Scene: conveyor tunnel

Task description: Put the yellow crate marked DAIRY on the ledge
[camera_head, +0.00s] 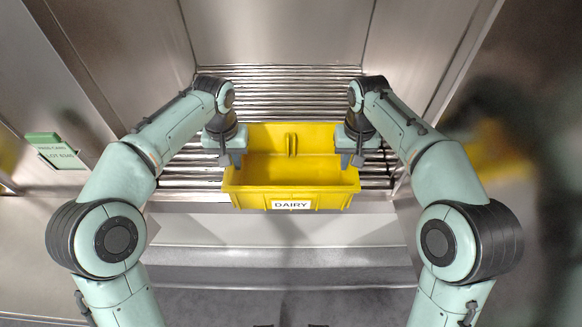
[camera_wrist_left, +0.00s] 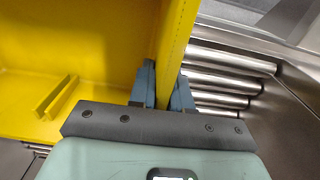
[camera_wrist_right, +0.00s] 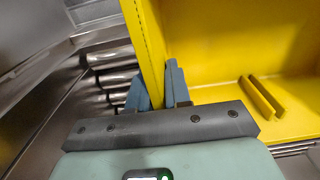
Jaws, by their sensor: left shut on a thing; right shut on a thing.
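The yellow crate (camera_head: 291,195) with a white DAIRY label (camera_head: 291,205) on its front is upright and open-topped, and looks empty. It is in front of or over the rollers in the head view; I cannot tell whether it touches them. My left gripper (camera_head: 234,158) is shut on the crate's left wall, with one finger inside and one outside in the left wrist view (camera_wrist_left: 166,95). My right gripper (camera_head: 347,158) is shut on the right wall in the same way in the right wrist view (camera_wrist_right: 157,92). The rollers hide none of the crate.
Metal rollers (camera_head: 285,85) lie behind and beside the crate, between steel side walls. A pale ledge-like strip (camera_head: 285,232) runs below the crate in the head view, with a dark floor (camera_head: 285,305) nearer. A green-topped tag (camera_head: 55,151) is on the left wall.

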